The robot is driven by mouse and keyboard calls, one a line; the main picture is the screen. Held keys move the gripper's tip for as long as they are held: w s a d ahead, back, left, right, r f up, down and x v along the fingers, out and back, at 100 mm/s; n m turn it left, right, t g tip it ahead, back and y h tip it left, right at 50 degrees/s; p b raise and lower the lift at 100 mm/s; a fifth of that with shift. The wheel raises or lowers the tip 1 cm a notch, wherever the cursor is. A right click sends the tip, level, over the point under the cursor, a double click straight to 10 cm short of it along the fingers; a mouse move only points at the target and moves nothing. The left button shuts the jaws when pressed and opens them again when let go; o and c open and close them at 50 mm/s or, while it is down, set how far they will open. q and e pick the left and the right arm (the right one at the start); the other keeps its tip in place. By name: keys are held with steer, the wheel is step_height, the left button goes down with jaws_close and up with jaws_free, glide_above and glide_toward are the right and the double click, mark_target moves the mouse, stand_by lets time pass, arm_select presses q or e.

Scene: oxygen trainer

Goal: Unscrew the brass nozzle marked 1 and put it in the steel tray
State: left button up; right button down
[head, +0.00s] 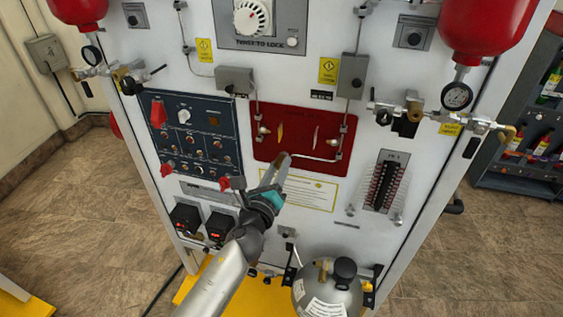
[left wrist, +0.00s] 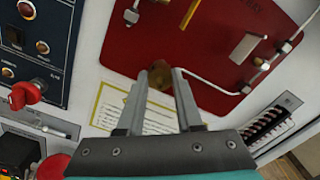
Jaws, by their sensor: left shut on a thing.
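My left gripper (head: 283,158) is in front of the lower edge of the red panel (head: 335,112). In the left wrist view its two fingers (left wrist: 162,78) are closed on a small round brass-brown piece (left wrist: 159,76), which looks like a brass nozzle. No number can be read on it. The fingers hide part of it, and I cannot tell whether it touches the panel. The red panel (left wrist: 205,75) fills the top of that view. I see no steel tray in either view. My right gripper is not in view.
A blue switch panel (head: 195,137) with red knobs is left of the red panel. Thin metal pipes (head: 318,157) run along the red panel's edge. A grey cylinder (head: 328,293) stands below at the front. Red vessels (head: 485,30) hang at the upper corners.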

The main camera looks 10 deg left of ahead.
arm_select(q)
steer(key=shift+n, duration=1.7)
jaws_close()
steer(key=shift+f, duration=0.1)
steer(key=shift+n+b, duration=0.3)
steer(key=shift+n, duration=1.4)
steer(key=n, duration=0.3)
steer(key=shift+n, duration=0.3)
steer(key=n, duration=0.3)
steer(key=shift+p, duration=0.3)
